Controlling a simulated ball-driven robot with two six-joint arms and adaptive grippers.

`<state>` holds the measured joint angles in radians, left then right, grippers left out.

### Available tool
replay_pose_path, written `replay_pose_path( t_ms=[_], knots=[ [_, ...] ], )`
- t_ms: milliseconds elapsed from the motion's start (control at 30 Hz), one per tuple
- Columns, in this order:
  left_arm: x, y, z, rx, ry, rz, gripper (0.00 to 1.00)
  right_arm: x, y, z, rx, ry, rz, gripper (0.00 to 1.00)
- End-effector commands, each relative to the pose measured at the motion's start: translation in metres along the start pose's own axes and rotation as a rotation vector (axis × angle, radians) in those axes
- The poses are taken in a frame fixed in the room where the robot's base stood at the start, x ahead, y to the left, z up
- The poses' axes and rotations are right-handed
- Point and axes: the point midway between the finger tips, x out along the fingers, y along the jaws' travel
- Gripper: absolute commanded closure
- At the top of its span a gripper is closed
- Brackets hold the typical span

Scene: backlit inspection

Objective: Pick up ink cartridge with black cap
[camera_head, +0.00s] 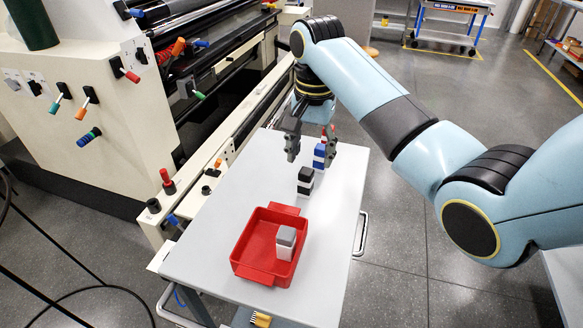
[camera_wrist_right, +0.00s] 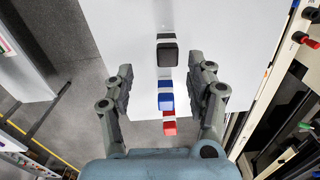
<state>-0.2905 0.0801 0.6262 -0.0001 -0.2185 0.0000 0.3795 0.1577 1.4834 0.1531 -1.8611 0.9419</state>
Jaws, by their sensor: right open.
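The ink cartridge with black cap (camera_head: 305,184) stands upright on the white table, behind the red tray. In the right wrist view the black cap (camera_wrist_right: 167,53) lies ahead of the fingertips, near the middle line between them. My right gripper (camera_head: 311,153) is open and empty above the table, with its fingers near the blue-capped cartridge (camera_head: 319,157). The right wrist view shows the open gripper (camera_wrist_right: 166,75) with the blue cap (camera_wrist_right: 165,102) and a red cap (camera_wrist_right: 169,128) in line between its fingers. My left gripper is out of view.
A red tray (camera_head: 248,232) on the near part of the table holds a grey-capped cartridge (camera_head: 286,242). A large machine (camera_head: 100,110) with levers and knobs borders the table's left side. The table surface (camera_head: 335,215) right of the tray is clear.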

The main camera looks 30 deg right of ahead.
Motion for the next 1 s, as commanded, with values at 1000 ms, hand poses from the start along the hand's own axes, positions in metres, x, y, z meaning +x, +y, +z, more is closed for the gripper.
replay_pose_path(
  t_ms=[1000],
  knots=[
    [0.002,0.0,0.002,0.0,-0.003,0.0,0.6,0.108,-0.007,-0.005,-0.001,0.0,0.0,0.44]
  ],
)
